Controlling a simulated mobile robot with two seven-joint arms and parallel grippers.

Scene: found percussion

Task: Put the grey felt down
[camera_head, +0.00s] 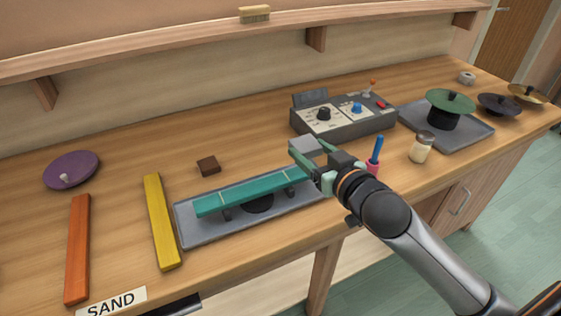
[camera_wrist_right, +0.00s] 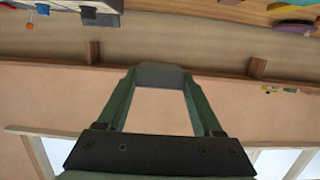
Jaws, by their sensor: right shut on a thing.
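My right gripper (camera_head: 308,154) reaches in from the lower right and is shut on a grey block-like piece, the grey felt (camera_head: 305,146). The felt is held above the bench, between the teal bar and the control box in the picture. In the right wrist view the felt (camera_wrist_right: 161,74) spans the gap between the two green fingertips. The teal bar (camera_head: 245,195) lies across small supports on a grey tray (camera_head: 196,233). My left gripper is not in view.
A small brown block (camera_head: 208,166) lies behind the teal bar. The control box (camera_head: 350,121), a red cup (camera_head: 372,168) with a blue stick, and a jar (camera_head: 422,148) stand near the gripper. Yellow (camera_head: 160,220) and orange (camera_head: 77,250) bars lie left.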

